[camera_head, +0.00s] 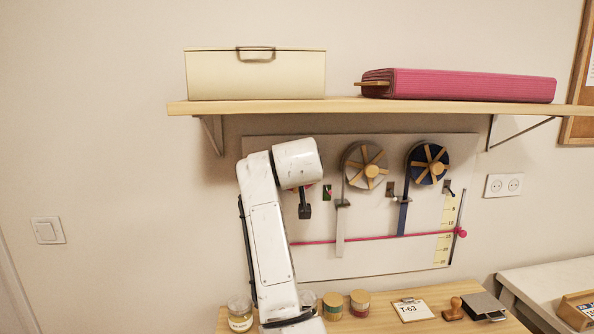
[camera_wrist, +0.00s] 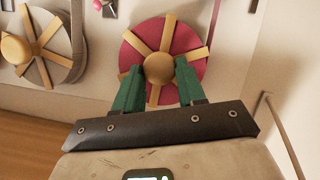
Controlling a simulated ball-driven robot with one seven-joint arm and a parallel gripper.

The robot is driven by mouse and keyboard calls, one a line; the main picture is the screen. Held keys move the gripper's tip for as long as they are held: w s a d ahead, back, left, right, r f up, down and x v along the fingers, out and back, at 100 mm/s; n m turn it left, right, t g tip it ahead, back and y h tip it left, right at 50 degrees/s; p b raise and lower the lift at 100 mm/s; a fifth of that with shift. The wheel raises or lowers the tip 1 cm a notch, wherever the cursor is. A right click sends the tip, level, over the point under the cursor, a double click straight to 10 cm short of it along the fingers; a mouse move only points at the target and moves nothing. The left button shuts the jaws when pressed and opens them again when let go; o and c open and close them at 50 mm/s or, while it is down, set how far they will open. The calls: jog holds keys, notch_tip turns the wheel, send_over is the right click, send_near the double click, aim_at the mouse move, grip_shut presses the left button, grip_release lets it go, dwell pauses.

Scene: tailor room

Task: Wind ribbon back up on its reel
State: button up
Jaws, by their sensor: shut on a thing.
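In the wrist view a red reel (camera_wrist: 136,42) with wooden spokes and a round wooden hub knob (camera_wrist: 158,67) is on the panel. My gripper (camera_wrist: 161,80) has its two green fingers on either side of this knob, shut on it. In the head view my white arm covers most of the red reel, and its ribbon cannot be made out. A grey-white reel (camera_head: 353,178) and a blue reel (camera_head: 414,168) hang to the right, with a white ribbon (camera_head: 340,235) and a blue ribbon (camera_head: 403,218) hanging down.
A thin pink line (camera_head: 375,238) crosses the panel (camera_head: 400,262) to a pink knob (camera_head: 462,232) beside a yellow scale (camera_head: 447,222). Jars (camera_head: 360,303) and a T-63 card (camera_head: 412,309) stand below.

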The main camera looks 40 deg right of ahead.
jog(key=m+y, duration=0.1)
jog(key=m+t+y, duration=0.1)
jog(key=m, duration=0.1)
jog(key=shift+s+d+f, duration=0.15)
jog(key=shift+d+f, duration=0.05)
jog(key=shift+m, duration=0.3)
dwell(0.4)
jog(key=o, duration=1.1)
jog(key=shift+r+p, duration=0.1)
jog(key=shift+p, duration=0.2)
jog(key=shift+c, duration=0.2)
jog(key=b+v, duration=0.2)
jog(key=v, duration=0.8)
jog(key=shift+s, duration=0.4)
jog(key=shift+a+r, duration=0.1)
